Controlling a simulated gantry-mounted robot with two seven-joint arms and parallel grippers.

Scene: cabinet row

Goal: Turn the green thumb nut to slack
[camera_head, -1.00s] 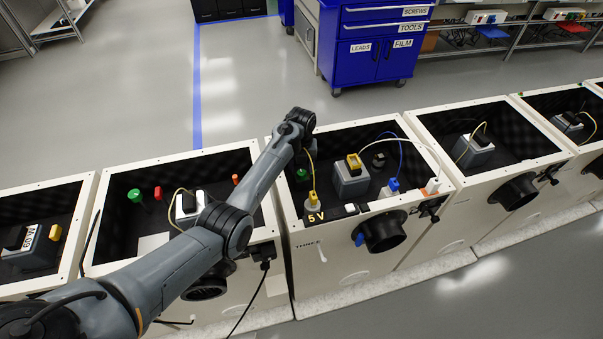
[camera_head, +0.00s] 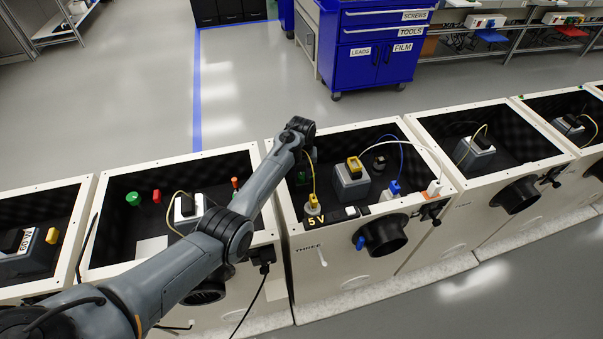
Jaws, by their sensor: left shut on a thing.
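The cabinet marked THREE (camera_head: 307,248) stands open-topped in the middle of the row. Inside its left end is a small green piece, likely the green thumb nut (camera_head: 301,177), mostly hidden by my arm. My left arm reaches in from the lower left over this cabinet's left wall. My left gripper (camera_head: 305,169) points down at the green piece and is shut on it as far as I can tell; the fingertips are small and dark. My right gripper is not in view.
Close by in the cabinet are a yellow plug (camera_head: 313,201) with a yellow lead and a grey box with a yellow top (camera_head: 351,179). Blue and white leads arch at the right. The left neighbour cabinet holds another green knob (camera_head: 133,199) and a red knob (camera_head: 157,196).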

